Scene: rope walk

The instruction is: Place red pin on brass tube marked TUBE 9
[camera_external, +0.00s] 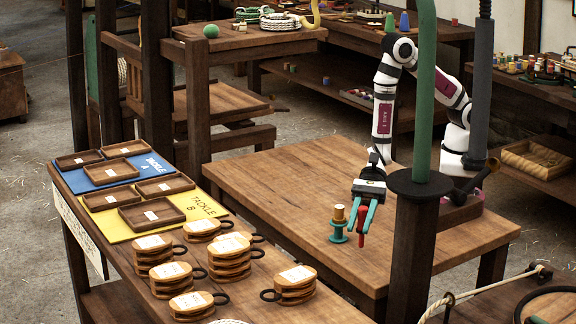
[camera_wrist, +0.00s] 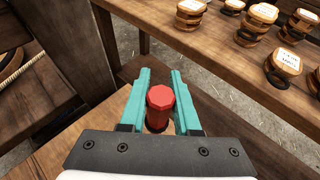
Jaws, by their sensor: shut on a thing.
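My gripper (camera_external: 361,222) has its teal fingers shut on the red pin (camera_external: 361,238), over the wooden table near its front edge. The wrist view shows the red pin (camera_wrist: 160,98) upright between the fingers (camera_wrist: 160,84). I cannot tell whether its lower end touches the table. Just left of my gripper in the external view, a short brass-coloured cylinder (camera_external: 339,213) sits on a teal flanged piece (camera_external: 338,233). No mark can be read on it, so I cannot tell whether it is TUBE 9.
The table (camera_external: 290,190) is mostly bare to the left and behind. A dark post (camera_external: 410,250) with a green upright (camera_external: 425,100) stands in front at the right. The side bench holds several stacked wooden blocks (camera_external: 295,290), trays (camera_external: 155,213), and blue (camera_external: 150,165) and yellow (camera_external: 195,207) mats.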

